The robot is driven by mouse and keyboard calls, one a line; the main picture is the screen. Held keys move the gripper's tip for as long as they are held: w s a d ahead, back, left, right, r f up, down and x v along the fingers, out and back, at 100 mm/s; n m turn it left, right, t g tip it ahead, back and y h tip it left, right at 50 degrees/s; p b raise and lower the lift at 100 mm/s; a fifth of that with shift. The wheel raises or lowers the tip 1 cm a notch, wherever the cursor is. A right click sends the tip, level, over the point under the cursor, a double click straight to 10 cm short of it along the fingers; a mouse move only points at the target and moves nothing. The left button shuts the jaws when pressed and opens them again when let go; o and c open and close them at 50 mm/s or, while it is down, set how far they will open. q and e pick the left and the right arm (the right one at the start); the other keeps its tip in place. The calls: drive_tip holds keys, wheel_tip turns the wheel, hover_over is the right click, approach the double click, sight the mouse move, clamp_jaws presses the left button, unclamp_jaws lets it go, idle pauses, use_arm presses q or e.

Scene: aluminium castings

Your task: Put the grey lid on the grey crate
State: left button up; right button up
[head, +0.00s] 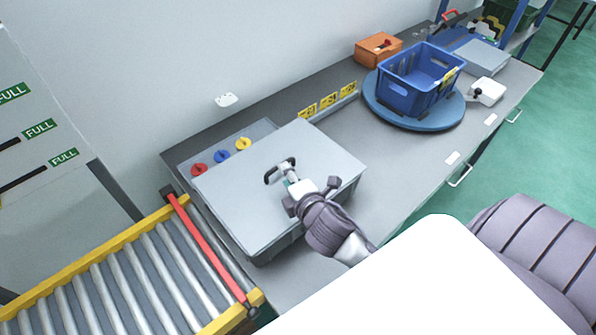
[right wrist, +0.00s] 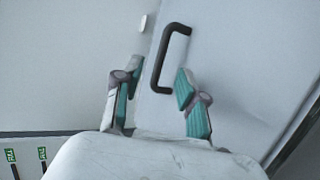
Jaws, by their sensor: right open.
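The grey lid (head: 240,195) is a flat light-grey plate with a dark bar handle (right wrist: 172,55). In the head view it lies level over the grey crate (head: 283,244), whose darker wall shows below the lid's front edge. I cannot tell whether the lid is fully seated, and the crate's inside is hidden. My right gripper (head: 284,172) is over the lid at its handle. In the right wrist view its two fingers (right wrist: 156,78) are apart, with the handle just ahead of and between them. My left gripper is not in view.
A roller conveyor (head: 120,285) with a red bar adjoins the bench at the left. Red, blue and yellow discs (head: 221,156) lie behind the lid. A blue crate (head: 405,92) stands on a round blue turntable (head: 382,113). An orange box (head: 378,49) is behind it. Bench between is clear.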

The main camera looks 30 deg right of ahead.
drive_tip(key=v, duration=0.8)
idle(0.4)
